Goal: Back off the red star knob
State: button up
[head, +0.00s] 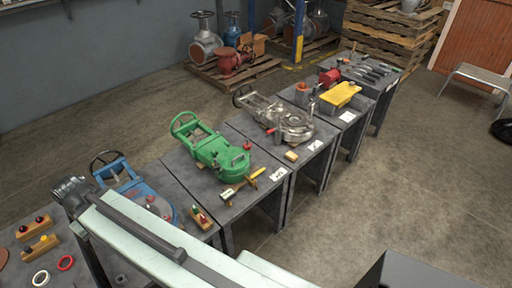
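Several small red knobs show, too small for me to tell which is star-shaped. One red knob (247,146) stands by the right side of the green valve (215,152) on the middle table. Small red parts (150,200) sit on the blue valve (132,186), which my arm partly hides. Another small red part (270,131) is at the silver valve (288,120) on the table beyond. My arm crosses the lower part of the head view, from bottom right up to the left. I see no gripper fingers.
A row of grey tables (266,200) runs from lower left to upper right. A yellow tray (341,95) lies on a far table. Pallets with valves (222,72) stand at the back. A metal bench (480,76) is at right. The concrete floor (400,190) right of the tables is clear.

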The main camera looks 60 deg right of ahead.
aim_at(247, 147)
jog(key=z, duration=2.6)
jog(key=k, duration=1.2)
jog(key=u, duration=0.55)
jog(key=i, duration=0.5)
jog(key=z, duration=0.05)
